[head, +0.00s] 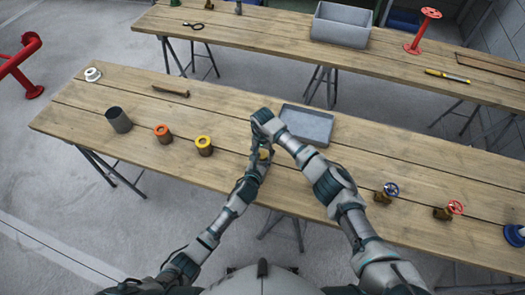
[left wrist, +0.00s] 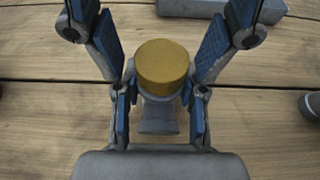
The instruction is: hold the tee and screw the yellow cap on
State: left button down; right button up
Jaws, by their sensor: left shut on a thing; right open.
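The mustard-yellow cap (left wrist: 164,66) sits on top of the grey tee (left wrist: 158,118) in the left wrist view. The cap also shows as a small spot in the head view (head: 264,154). I cannot tell how far it is threaded. My left gripper (head: 259,160) is shut on the tee, with a blue pad on each side of its body. My right gripper (head: 263,143) is above it, pointing down. Its open fingers appear on either side of the cap in the left wrist view, apart from it. The tee is mostly hidden in the head view.
A grey tray (head: 308,125) lies just behind my grippers. An orange-topped fitting (head: 163,134), a yellow-topped fitting (head: 204,146) and a dark cup (head: 118,120) stand left. A blue-wheel valve (head: 387,193) and a red-wheel valve (head: 449,210) stand right.

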jog(key=c, duration=0.9)
jog(key=o, duration=1)
jog(key=shift+r, duration=0.1)
jog(key=shift+r, duration=2.2)
jog(key=o, duration=0.5)
jog(key=shift+o, duration=0.2)
